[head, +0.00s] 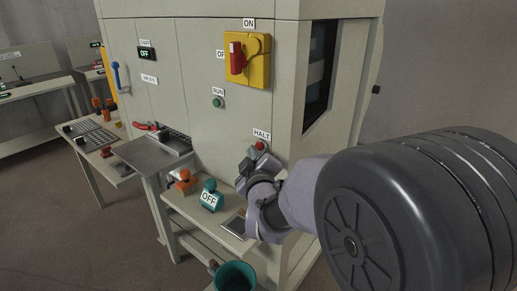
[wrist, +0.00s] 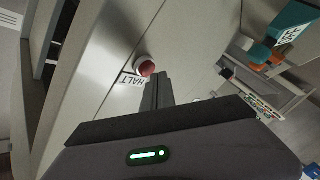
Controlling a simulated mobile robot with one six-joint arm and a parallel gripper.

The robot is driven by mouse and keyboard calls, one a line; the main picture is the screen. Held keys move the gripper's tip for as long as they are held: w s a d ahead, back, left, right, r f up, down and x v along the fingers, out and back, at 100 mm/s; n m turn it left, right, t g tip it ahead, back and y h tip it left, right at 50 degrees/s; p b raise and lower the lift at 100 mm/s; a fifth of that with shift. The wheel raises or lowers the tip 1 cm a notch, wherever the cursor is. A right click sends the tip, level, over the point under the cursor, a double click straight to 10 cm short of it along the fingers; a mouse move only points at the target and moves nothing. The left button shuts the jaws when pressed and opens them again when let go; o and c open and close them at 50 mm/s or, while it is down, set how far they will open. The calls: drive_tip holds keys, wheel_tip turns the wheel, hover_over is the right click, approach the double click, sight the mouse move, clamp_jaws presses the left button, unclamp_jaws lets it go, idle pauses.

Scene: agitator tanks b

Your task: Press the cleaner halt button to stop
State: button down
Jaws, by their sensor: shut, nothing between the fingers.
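The red halt button (head: 260,146) sits on the front of the beige cabinet (head: 200,60), near its right edge, below a "HALT" label (head: 262,134). The wrist view shows the button (wrist: 146,68) from close up, with its label beside it. My gripper (head: 252,153) is shut and empty. Its fingertips are right by the button and just below it in the head view. In the wrist view the closed fingers (wrist: 157,78) end beside the red cap and partly overlap its surroundings. I cannot tell whether they touch it.
A green button (head: 217,102) labelled "RUN" and a red rotary switch (head: 237,60) on a yellow plate are higher on the cabinet. A teal piece (head: 210,196) marked "OFF" and an orange piece (head: 183,180) stand on the shelf below. A teal bucket (head: 235,276) is in front.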

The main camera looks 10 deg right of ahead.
drive_tip(key=shift+w+d, duration=0.4)
idle(0.8)
drive_tip(key=shift+s+a+b, duration=0.6)
drive_tip(key=shift+a, duration=0.05)
drive_tip(key=s+a+b, duration=0.1)
drive_tip(key=s+a, duration=0.2)
drive_tip(key=shift+s+a, duration=0.25)
drive_tip(key=shift+s, duration=0.05)
idle(0.4)
idle(0.3)
drive_tip(key=s+d+f+m+g, duration=0.2)
drive_tip(key=s+m+g, duration=0.1)
drive_tip(key=s, duration=0.7)
drive_tip(key=s+d+f+m+g+y, duration=0.1)
drive_tip(key=s+d+f+m+g, duration=0.2)
drive_tip(key=s+m, duration=0.3)
drive_tip(key=s+d+f+m+g, duration=0.2)
drive_tip(key=s+m+g, duration=0.3)
drive_tip(key=s, duration=1)
drive_tip(key=shift+s+d+f+y, duration=0.25)
drive_tip(key=shift+s+d+y, duration=0.05)
drive_tip(key=shift+s, duration=0.05)
